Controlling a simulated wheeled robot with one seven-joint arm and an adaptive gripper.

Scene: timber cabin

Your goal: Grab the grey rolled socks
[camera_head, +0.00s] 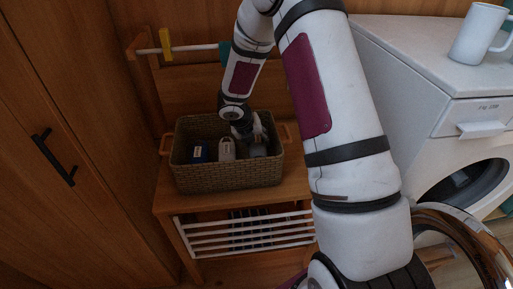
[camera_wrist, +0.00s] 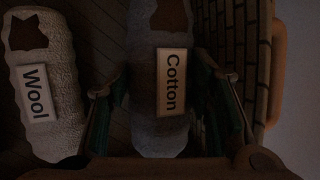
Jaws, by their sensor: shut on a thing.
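The grey rolled socks (camera_head: 258,151) lie at the right end of a woven basket (camera_head: 228,178). In the wrist view the grey rolled socks (camera_wrist: 158,125) carry a tag reading "Cotton" and a dark star-shaped mark. My gripper (camera_head: 252,137) reaches down into the basket from above. In the wrist view my gripper (camera_wrist: 165,112) has one finger on each side of the socks and is shut on them. The gripper partly hides them in the head view.
A paler roll (camera_wrist: 48,95) tagged "Wool" lies left of the held socks. The basket stands on a wooden bench (camera_head: 165,195). A washing machine (camera_head: 440,110) with a white mug (camera_head: 478,35) stands right.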

